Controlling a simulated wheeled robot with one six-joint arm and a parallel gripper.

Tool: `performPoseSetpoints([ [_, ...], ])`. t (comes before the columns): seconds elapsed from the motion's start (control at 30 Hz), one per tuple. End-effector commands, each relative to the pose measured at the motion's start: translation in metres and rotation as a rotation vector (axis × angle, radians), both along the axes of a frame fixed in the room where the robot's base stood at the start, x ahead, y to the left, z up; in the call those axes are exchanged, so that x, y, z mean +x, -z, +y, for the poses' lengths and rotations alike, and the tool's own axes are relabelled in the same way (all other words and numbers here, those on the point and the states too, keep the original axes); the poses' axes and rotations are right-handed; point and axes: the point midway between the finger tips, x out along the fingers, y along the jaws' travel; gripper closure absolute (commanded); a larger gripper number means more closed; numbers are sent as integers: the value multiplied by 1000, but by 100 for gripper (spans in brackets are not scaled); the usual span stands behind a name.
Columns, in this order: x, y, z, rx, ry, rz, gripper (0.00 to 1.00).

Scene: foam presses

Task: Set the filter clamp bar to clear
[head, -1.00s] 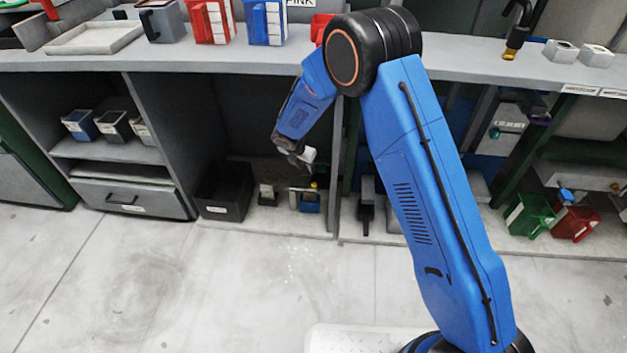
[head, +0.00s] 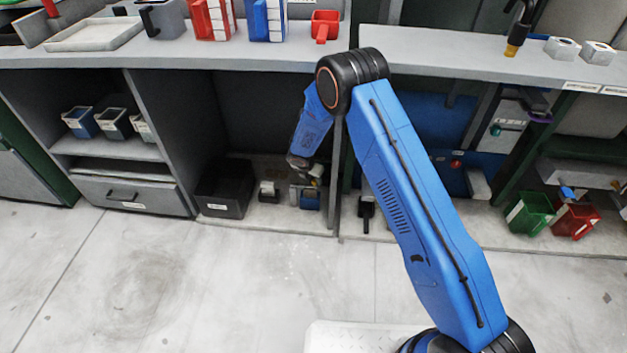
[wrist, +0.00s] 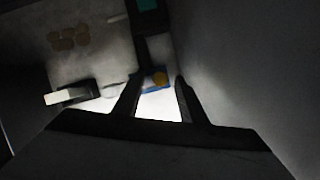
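My gripper (head: 304,168) is low in the dark bay under the bench, in front of a small device near the right post. In the wrist view its two dark fingers (wrist: 158,78) stand apart, with a bright gap between them. A blue part with a yellow round spot (wrist: 158,78) shows beyond the fingertips; I cannot tell if they touch it. A dark lever with a pale end (wrist: 58,98) lies left of the fingers. I cannot tell which part is the filter clamp bar. In the head view a blue container (head: 310,201) sits below the gripper, and my gripper partly hides the device.
A black bin (head: 222,190) and a small pale-topped device (head: 268,191) stand left in the bay. A grey wall (wrist: 260,70) is close on the right in the wrist view. Green (head: 530,214) and red (head: 575,220) bins are at right. The floor in front is clear.

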Motion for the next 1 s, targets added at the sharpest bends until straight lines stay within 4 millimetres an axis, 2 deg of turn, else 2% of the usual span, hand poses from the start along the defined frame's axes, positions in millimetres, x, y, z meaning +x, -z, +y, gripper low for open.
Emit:
performPoseSetpoints([
  [0.13, 2, 7, -1, 0, 0, 0, 62],
  [0.4, 3, 8, -1, 0, 0, 0, 62],
  [0.43, 3, 8, -1, 0, 0, 0, 65],
  [0.57, 3, 8, -1, 0, 0, 0, 96],
  [0.6, 3, 8, -1, 0, 0, 0, 100],
  [1.0, -2, 8, 0, 1, 49, 0, 100],
])
